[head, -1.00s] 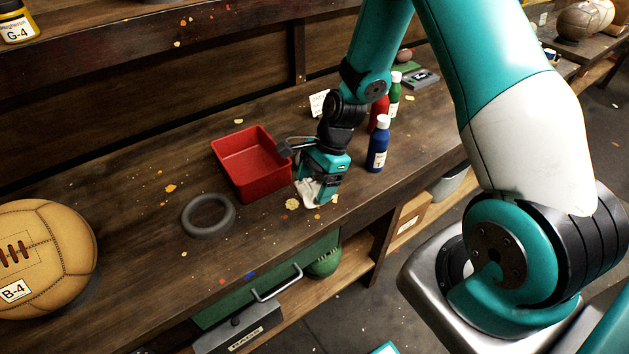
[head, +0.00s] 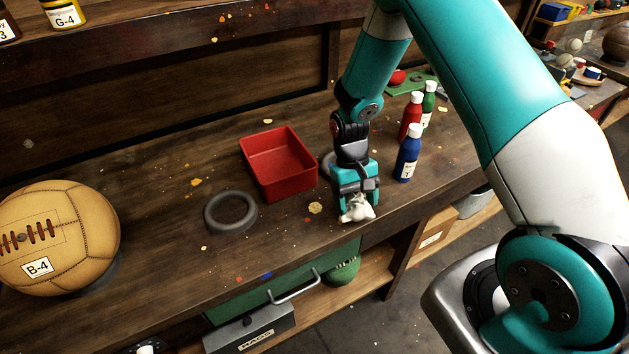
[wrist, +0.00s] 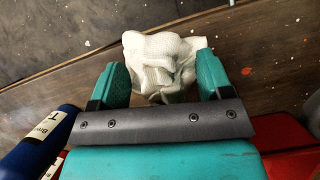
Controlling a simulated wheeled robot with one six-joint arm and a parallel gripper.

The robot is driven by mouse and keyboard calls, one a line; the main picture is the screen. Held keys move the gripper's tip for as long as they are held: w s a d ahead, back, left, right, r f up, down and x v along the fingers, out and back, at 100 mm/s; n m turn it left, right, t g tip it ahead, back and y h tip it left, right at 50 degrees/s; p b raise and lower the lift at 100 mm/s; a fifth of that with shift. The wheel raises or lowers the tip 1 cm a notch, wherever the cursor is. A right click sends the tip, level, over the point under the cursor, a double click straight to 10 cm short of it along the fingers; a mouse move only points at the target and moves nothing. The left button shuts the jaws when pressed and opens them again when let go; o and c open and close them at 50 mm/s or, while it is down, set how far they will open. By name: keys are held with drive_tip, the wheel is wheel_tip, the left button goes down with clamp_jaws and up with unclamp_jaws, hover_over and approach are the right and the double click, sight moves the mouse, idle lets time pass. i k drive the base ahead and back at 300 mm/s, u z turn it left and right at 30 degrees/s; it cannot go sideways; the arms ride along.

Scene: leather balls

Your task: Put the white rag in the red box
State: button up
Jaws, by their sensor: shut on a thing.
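The white rag (head: 357,208) is crumpled between the fingers of my gripper (head: 355,198), near the front edge of the workbench. In the wrist view the rag (wrist: 160,58) bulges out between the two teal fingertips of my gripper (wrist: 163,80). My gripper is shut on it. Whether the rag still touches the bench top is hard to tell. The red box (head: 279,165) stands open and empty to the left of and behind my gripper. A red part at the bottom of the wrist view (wrist: 290,150) is mostly hidden by my gripper.
Blue (head: 408,155), red (head: 411,115) and green (head: 429,105) bottles stand right of my gripper. A dark ring (head: 231,212) lies left, in front of the box. Another ring (head: 327,162) is partly hidden behind my gripper. A tan ball (head: 55,238) sits at far left.

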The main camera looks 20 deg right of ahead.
sight(274, 162)
drive_tip(key=z, duration=2.6)
drive_tip(key=k, duration=1.55)
drive_tip(key=u, duration=2)
drive_tip(key=i, duration=1)
drive_tip(key=u, duration=0.05)
